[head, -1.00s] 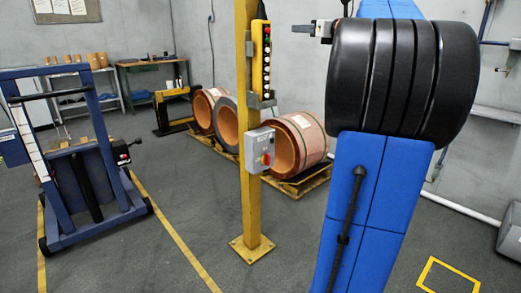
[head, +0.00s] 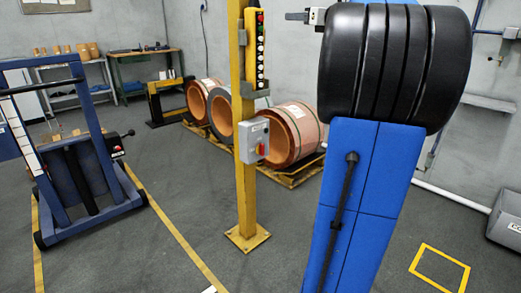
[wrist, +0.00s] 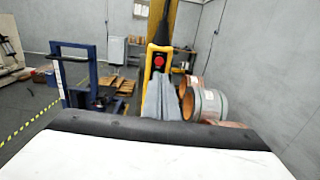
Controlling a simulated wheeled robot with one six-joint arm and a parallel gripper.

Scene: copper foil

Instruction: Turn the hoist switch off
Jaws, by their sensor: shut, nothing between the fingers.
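The hoist switch (head: 252,140) is a grey box with a red knob on the yellow post, below the yellow button pendant (head: 257,45). The knob's exact setting is too small to tell. My gripper (head: 291,16) shows at the top of the head view, left of my black arm part. It is shut and empty, and in the picture it lies right of the pendant, above the switch. In the wrist view its grey fingers (wrist: 160,100) are together in front of the pendant (wrist: 158,62). The switch box cannot be made out there.
Copper coils (head: 292,135) lie on a wooden pallet (head: 290,177) behind the post. A blue stand (head: 85,165) is at left, with benches along the back wall. Yellow lines mark the floor. Open floor lies around the post's base plate (head: 247,238).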

